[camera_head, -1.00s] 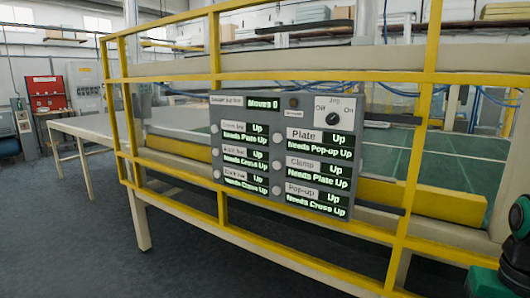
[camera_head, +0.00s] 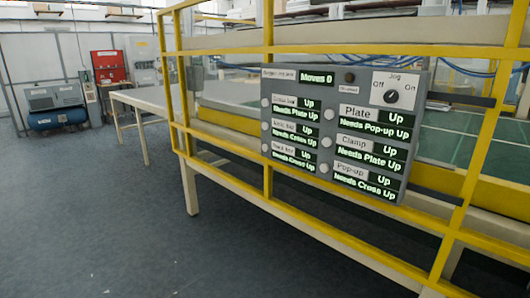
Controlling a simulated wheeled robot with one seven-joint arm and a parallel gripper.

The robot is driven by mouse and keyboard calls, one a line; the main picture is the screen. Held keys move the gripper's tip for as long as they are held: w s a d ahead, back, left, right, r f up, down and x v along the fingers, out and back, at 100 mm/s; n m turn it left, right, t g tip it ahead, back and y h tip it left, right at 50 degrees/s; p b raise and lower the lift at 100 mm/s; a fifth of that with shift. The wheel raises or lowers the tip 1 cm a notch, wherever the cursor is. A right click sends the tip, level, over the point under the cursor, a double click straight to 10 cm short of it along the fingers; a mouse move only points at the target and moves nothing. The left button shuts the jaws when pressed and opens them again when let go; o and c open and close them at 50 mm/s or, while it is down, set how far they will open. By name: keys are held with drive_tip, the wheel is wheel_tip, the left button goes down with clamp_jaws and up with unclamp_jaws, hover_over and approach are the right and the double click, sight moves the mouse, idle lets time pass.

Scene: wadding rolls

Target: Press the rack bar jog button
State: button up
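A grey control panel (camera_head: 335,135) hangs on the yellow frame, right of the middle. It has round pale buttons in two columns beside labelled displays. The left column's labels are blurred; the lowest one seems to read "Rack bar" (camera_head: 279,148), with "Up" and "Needs Cross Up" lit in green. A round button (camera_head: 266,147) sits at the left of that row. The right column reads Plate, Clamp and Pop-up, all "Up". The jog knob (camera_head: 391,96) is at the top right, between Off and On. The top display reads "Moves 0". My gripper is not in view.
Yellow rails (camera_head: 268,183) frame the machine, with a long pale table (camera_head: 146,98) behind to the left. A red cabinet (camera_head: 108,66) and a blue compressor (camera_head: 57,118) stand at the far left. The grey floor at left and front is clear.

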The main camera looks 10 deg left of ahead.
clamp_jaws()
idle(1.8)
